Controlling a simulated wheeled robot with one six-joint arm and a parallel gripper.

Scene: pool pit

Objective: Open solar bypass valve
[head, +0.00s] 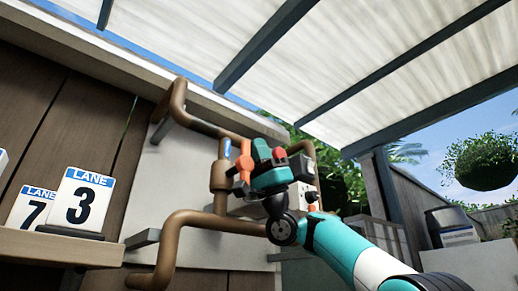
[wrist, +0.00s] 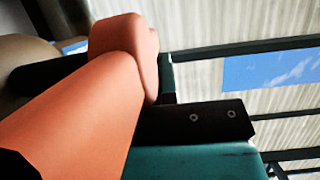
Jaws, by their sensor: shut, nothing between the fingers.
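The valve's orange handle (head: 244,164) sits on the brown pipework beside a blue-marked pipe section, left of my gripper in the head view. An orange lever-like part, which I take to be this handle (wrist: 90,95), fills the left of the wrist view very close up. My gripper (head: 268,160) is shut and empty, right up against the pipework. Its dark bracket and teal body (wrist: 195,162) show at the lower right of the wrist view. I cannot tell whether it touches the handle. My gripper hides part of the valve.
Brown pipes (head: 190,222) bend outward from a pale wall panel. A control box (head: 304,196) with an orange knob stands just right of my gripper. Lane signs (head: 82,202) stand on a wooden ledge (head: 60,248) at left. A hanging plant (head: 486,162) is far right.

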